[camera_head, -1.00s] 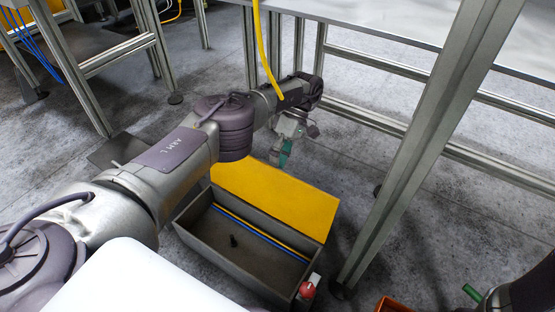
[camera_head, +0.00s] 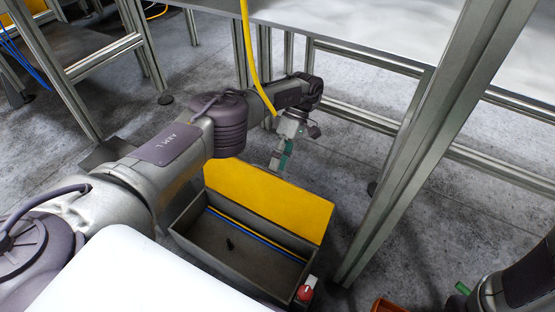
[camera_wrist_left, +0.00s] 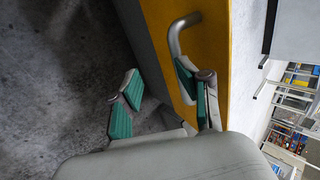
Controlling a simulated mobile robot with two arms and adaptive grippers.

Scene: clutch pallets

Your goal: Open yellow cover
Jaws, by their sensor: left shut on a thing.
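The yellow cover (camera_head: 270,197) stands raised along the far side of an open grey box (camera_head: 225,268) on the floor. My left gripper (camera_head: 280,157) is at the cover's far upper edge, behind it in the head view. In the left wrist view its green-padded fingers (camera_wrist_left: 162,102) are on either side of the cover's edge, one against the metal handle (camera_wrist_left: 176,35) on the yellow face. The gripper is shut on the cover; whether on handle or edge is partly hidden. My right gripper (camera_head: 462,290) shows only a green pad at the lower right.
A small dark object (camera_head: 230,244) and blue and yellow strips lie in the box. A metal table frame (camera_head: 400,160) stands close on the right, and an orange bin (camera_head: 388,306) is at the bottom edge.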

